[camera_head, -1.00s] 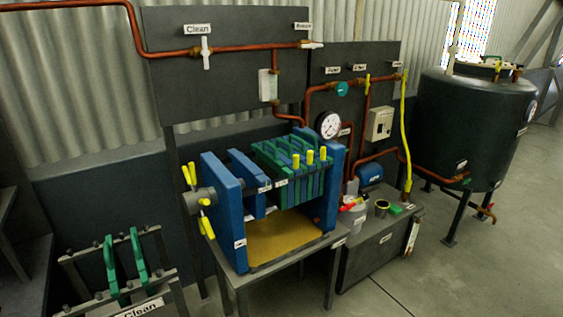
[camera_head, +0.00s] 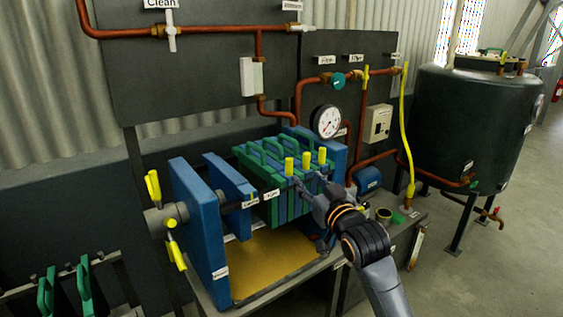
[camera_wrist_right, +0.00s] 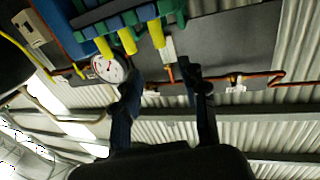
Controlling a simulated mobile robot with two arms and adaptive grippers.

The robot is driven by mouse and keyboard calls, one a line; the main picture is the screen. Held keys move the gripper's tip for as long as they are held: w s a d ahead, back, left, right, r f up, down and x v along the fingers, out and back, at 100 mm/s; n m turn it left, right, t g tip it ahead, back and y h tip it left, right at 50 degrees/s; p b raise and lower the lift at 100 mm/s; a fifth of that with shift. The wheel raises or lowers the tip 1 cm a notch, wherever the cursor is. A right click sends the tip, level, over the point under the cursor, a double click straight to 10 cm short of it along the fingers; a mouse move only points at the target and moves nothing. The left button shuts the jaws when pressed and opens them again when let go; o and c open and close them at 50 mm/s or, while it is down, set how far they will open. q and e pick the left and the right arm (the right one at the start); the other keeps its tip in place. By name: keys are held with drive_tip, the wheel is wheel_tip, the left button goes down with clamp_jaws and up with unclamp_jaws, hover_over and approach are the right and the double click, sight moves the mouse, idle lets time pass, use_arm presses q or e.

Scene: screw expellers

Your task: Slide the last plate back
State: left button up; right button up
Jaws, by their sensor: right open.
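The filter press holds a packed row of green and blue plates (camera_head: 264,158), several of them, with three yellow-tipped spouts (camera_head: 306,160) on their near side. A blue movable plate (camera_head: 226,180) stands apart to their left, with a gap between. A large blue end plate (camera_head: 198,228) is at the left of the frame. My right gripper (camera_head: 308,184) is just in front of the plates' right part, near the spouts. In the wrist view its fingers (camera_wrist_right: 160,75) are spread and empty, below the yellow spouts (camera_wrist_right: 127,40). Contact cannot be told. My left gripper is out of view.
A tan tray (camera_head: 262,262) lies under the press. A pressure gauge (camera_head: 326,122) and copper pipes stand behind. A blue motor (camera_head: 368,180) is right of my arm, and a dark tank (camera_head: 462,125) is farther right. Green plates (camera_head: 84,285) rest on a rack at lower left.

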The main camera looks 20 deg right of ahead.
sight(291, 162)
drive_tip(key=w, duration=0.8)
drive_tip(key=w+a+p, duration=0.1)
drive_tip(key=w, duration=0.3)
drive_tip(key=shift+w, duration=0.35)
drive_tip(key=shift+c, duration=0.5)
clamp_jaws()
